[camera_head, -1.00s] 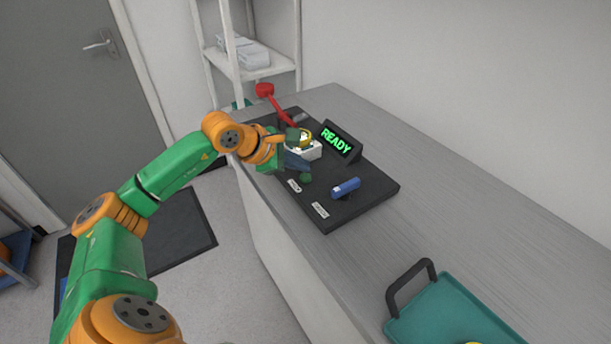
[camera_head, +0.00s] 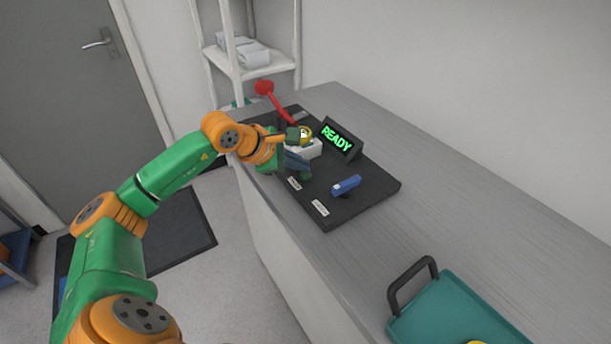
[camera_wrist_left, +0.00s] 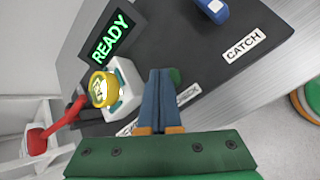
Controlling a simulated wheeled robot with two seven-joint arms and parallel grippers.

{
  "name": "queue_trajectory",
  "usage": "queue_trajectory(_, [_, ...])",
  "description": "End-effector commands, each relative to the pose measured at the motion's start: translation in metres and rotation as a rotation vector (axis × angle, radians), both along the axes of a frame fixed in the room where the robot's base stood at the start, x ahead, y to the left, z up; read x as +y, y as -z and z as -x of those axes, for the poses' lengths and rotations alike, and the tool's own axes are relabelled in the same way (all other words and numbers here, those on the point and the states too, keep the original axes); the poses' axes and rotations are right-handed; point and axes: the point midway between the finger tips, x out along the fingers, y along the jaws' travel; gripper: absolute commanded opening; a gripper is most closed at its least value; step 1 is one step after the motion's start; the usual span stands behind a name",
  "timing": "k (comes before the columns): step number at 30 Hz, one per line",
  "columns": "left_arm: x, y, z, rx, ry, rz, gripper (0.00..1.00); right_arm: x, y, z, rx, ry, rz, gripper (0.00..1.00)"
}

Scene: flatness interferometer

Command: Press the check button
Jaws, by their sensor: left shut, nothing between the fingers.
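The check button looks like a small green knob (camera_wrist_left: 176,75) on the black base plate, beside a partly covered label reading CHECK (camera_wrist_left: 187,94). My left gripper (camera_wrist_left: 165,72) is shut and empty, with its blue-grey fingers pointing down at the plate. The fingertips overlap the button in the wrist view and hide part of it; I cannot tell whether they touch it. In the head view, the left gripper (camera_head: 302,168) is over the near left side of the plate (camera_head: 365,205). The display (camera_head: 340,142) reads READY in green. My right gripper is out of view.
A white block (camera_wrist_left: 126,88) with a yellow-rimmed round piece (camera_wrist_left: 103,89) stands close beside the fingers. A red lever (camera_head: 275,102) rises behind. A blue catch (camera_head: 346,185) is to the right. A teal tray (camera_head: 440,305) lies at the front; bare worktop lies between.

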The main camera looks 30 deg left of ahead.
Motion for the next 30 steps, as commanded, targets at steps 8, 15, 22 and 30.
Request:
queue_trajectory(8, [0.0000,0.0007,-0.0001,0.000,0.000,0.000,0.00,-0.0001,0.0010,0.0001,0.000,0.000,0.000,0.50])
queue_trajectory(15, [0.0000,0.0029,-0.0001,-0.001,-0.001,0.000,0.00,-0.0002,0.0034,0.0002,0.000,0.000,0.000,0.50])
queue_trajectory(22, [0.0000,0.0055,-0.0001,-0.001,-0.001,0.000,0.00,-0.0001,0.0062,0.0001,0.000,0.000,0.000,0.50])
queue_trajectory(30, [0.0000,0.0087,0.0000,0.000,0.000,0.000,0.00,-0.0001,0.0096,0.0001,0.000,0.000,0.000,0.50])
